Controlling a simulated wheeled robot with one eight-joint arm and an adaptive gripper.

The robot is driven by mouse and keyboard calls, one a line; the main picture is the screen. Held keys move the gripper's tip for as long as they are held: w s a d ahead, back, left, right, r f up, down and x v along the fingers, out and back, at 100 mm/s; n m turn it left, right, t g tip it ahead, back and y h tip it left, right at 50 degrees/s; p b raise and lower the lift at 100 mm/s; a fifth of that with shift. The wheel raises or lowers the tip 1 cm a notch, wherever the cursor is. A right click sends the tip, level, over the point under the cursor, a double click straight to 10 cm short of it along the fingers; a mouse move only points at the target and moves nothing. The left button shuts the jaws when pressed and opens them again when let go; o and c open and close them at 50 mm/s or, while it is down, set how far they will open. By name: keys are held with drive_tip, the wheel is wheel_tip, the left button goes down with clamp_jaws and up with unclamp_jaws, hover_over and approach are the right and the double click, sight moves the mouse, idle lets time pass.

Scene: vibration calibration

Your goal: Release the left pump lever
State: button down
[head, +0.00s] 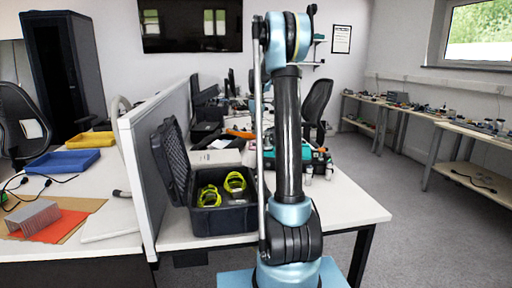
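An open black case (224,222) stands on the white table, its lid (172,160) tilted up on the left side. Two yellow-green devices sit in the case. The left one (209,197) is nearer the lid and the right one (235,184) is a little farther back. They look like the pumps, but their levers are too small to make out. My arm rises in front of the table, just right of the case. My gripper is not in view.
A grey divider (140,185) stands left of the case. Small bottles (308,173) and a green-and-black toolbox (318,162) are right of my arm. The table's front right corner (350,208) is clear. A blue tray (62,162) lies on the left desk.

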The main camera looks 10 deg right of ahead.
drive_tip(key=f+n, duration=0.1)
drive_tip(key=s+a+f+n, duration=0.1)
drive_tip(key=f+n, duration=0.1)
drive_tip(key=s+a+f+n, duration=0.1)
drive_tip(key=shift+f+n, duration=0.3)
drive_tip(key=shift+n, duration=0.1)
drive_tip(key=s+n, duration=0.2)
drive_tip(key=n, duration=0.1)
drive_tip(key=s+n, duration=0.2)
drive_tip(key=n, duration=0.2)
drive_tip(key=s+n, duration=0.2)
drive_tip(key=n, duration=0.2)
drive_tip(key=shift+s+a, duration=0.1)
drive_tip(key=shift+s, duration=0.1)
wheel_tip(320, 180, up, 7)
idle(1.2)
